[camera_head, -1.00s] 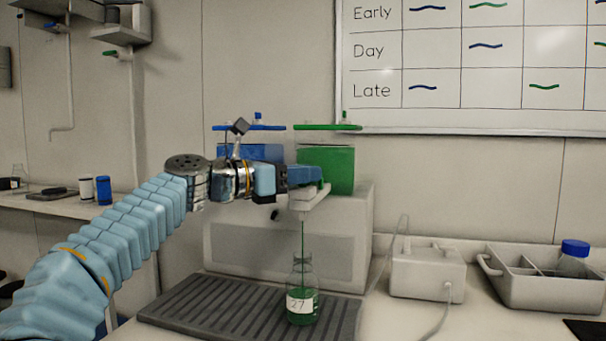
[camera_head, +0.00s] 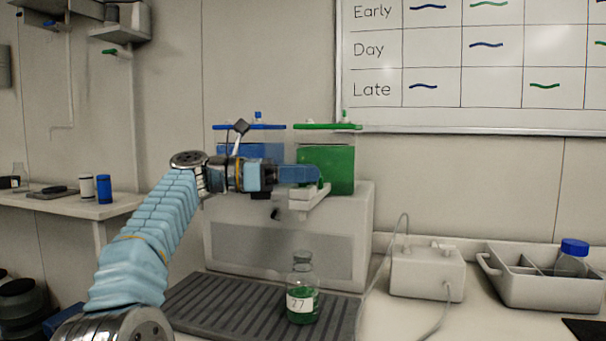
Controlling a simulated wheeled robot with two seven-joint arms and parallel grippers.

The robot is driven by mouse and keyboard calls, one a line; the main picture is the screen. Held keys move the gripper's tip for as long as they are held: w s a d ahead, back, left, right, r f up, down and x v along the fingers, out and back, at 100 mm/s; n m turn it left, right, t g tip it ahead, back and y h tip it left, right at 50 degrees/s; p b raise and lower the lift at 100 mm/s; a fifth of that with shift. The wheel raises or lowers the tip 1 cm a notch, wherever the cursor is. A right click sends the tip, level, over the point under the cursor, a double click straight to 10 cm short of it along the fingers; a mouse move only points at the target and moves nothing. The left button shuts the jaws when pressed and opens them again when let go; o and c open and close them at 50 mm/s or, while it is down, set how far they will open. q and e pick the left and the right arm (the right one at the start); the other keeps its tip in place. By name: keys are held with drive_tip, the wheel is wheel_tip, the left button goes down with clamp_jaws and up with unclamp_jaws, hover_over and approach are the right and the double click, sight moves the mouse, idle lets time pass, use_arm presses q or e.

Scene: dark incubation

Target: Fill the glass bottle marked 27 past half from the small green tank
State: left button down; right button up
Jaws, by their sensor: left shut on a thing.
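The glass bottle marked 27 (camera_head: 302,306) stands upright on the ridged drip tray (camera_head: 225,305), below the spout (camera_head: 308,203). It holds green liquid to a little above the middle of its body. No stream falls into it. The small green tank (camera_head: 328,168) sits on the grey stand, under a green lid. My left gripper (camera_head: 312,178) is in front of the green tank, just above the spout, shut on what looks like the tank's tap. The fingers hide most of the tap. My right gripper is not in view.
A blue tank (camera_head: 235,150) stands left of the green one, partly behind my left arm. To the right are a white device (camera_head: 428,272) with a cable and a divided bin (camera_head: 540,290) holding a blue-capped bottle (camera_head: 572,258). A side bench (camera_head: 60,208) is at left.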

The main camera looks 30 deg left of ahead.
use_arm(q)
drive_tip(key=c, duration=1.1)
unclamp_jaws()
drive_tip(key=shift+c, duration=0.2)
drive_tip(key=shift+a, duration=0.1)
drive_tip(key=v, duration=1.3)
drive_tip(key=shift+s+a, duration=0.2)
drive_tip(key=shift+a, duration=0.1)
drive_tip(key=shift+o, duration=0.4)
